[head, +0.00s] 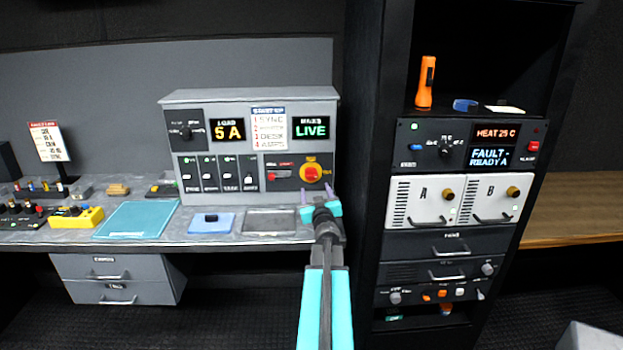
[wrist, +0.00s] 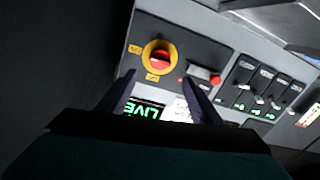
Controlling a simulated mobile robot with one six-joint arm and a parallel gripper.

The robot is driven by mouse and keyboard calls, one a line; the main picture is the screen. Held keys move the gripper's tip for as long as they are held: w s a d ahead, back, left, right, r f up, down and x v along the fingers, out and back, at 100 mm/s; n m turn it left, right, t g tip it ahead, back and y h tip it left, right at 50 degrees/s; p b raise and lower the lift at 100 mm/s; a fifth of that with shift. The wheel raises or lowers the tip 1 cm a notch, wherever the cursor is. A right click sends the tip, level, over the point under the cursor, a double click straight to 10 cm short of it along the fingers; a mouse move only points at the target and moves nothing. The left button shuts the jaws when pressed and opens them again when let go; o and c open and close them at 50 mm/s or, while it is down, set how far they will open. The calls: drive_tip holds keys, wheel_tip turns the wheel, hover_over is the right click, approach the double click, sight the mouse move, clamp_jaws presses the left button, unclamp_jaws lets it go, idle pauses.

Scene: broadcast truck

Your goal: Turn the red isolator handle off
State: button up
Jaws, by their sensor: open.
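The red isolator handle (head: 312,173) sits on a yellow round plate at the lower right of the grey power panel (head: 248,96). In the wrist view the red handle (wrist: 159,58) shows on its yellow ring (wrist: 146,56), upper left of centre, beyond the fingertips. My gripper (head: 317,190) is in front of the panel, just below and right of the handle in the head view. Its jaws are open and empty, and in the wrist view the two fingers (wrist: 158,82) stand apart. I see no contact with the handle.
A small red switch (head: 279,177) is left of the handle. A green LIVE display (head: 311,127) is above it. A bench with a blue box (head: 212,222) and a teal mat (head: 138,219) lies below left. A tall black rack (head: 366,200) stands close on the right.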

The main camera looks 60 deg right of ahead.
sight(311, 176)
drive_tip(key=shift+x, duration=5.85)
drive_tip(key=shift+a, duration=0.1)
drive_tip(key=c, duration=1)
drive_tip(key=shift+c, duration=0.2)
drive_tip(key=shift+o, duration=0.2)
